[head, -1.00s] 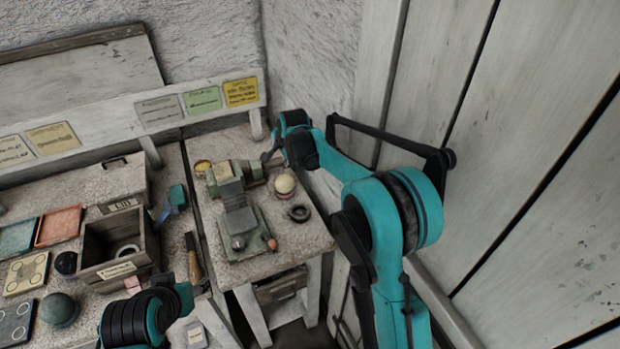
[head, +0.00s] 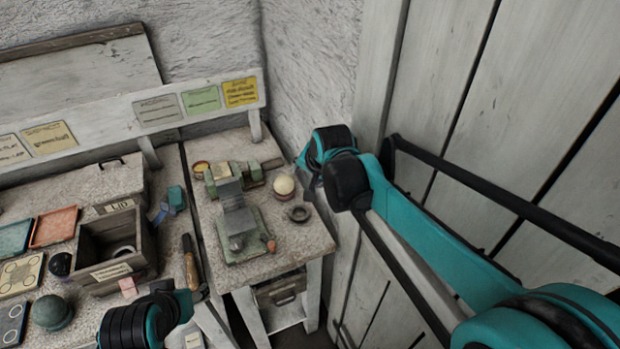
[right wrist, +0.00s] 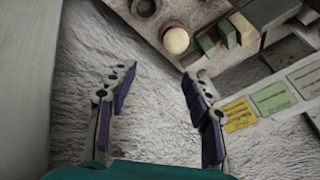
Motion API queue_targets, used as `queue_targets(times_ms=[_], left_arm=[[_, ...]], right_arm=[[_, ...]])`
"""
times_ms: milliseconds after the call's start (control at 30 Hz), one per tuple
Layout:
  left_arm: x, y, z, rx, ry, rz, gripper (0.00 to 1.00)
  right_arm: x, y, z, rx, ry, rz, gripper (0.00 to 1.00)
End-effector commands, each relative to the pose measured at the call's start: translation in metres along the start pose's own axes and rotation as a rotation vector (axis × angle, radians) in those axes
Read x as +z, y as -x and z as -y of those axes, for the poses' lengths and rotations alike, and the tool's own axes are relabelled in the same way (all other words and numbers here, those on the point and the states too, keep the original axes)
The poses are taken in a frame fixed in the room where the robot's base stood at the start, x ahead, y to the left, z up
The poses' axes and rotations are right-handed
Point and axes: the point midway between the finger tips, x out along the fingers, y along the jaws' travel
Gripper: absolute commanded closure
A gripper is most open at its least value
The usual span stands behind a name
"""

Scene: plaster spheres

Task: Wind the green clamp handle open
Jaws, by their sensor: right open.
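The clamp device stands on the small speckled side table, with a green base (head: 248,243), a grey sloping middle and a green block with a round end (head: 249,172) at the back. A small orange knob (head: 271,246) sits at its front right. I cannot tell which part is the handle. The green parts also show at the top of the right wrist view (right wrist: 209,42). My right gripper (right wrist: 160,75) is open and empty, pointing past the wall, apart from the clamp. In the head view it is mostly hidden by its wrist, right of the table.
A cream sphere (head: 284,186) and a dark ring (head: 299,213) lie on the side table (head: 310,238) right of the clamp. A wooden box (head: 110,245) and a wood-handled tool (head: 191,265) are on the left bench. Plank wall (head: 500,140) bounds the right.

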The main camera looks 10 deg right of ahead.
Motion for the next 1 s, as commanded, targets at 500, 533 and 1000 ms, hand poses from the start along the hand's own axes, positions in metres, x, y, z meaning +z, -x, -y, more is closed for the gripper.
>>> queue_targets(times_ms=[500, 533, 1000], left_arm=[[0.0, -0.001, 0.0, 0.0, 0.0, 0.0, 0.49], [0.0, 0.0, 0.0, 0.0, 0.0, 0.0, 0.49], [-0.016, 0.022, 0.0, 0.0, 0.0, 0.0, 0.49]], right_arm=[[0.004, 0.005, -0.005, 0.001, 0.024, -0.002, 0.49], [0.003, 0.004, -0.004, 0.001, 0.02, -0.001, 0.49], [-0.06, -0.128, 0.098, 0.029, -0.439, 0.061, 0.49]])
